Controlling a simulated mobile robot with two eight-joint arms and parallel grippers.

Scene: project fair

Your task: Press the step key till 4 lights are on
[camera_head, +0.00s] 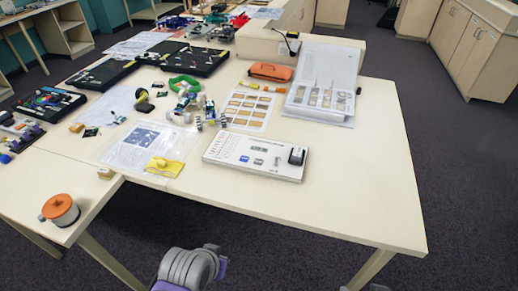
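A grey and purple part of my own arm shows at the bottom, in front of the table and apart from the device. I see no gripper fingers of either arm.
A yellow packet (164,166) and a clear sheet lie left of the device. A sheet of brown samples (248,108), an orange case (270,71) and a white folder (322,82) lie behind it. An orange-topped round container (60,209) stands front left. The table's right side is clear.

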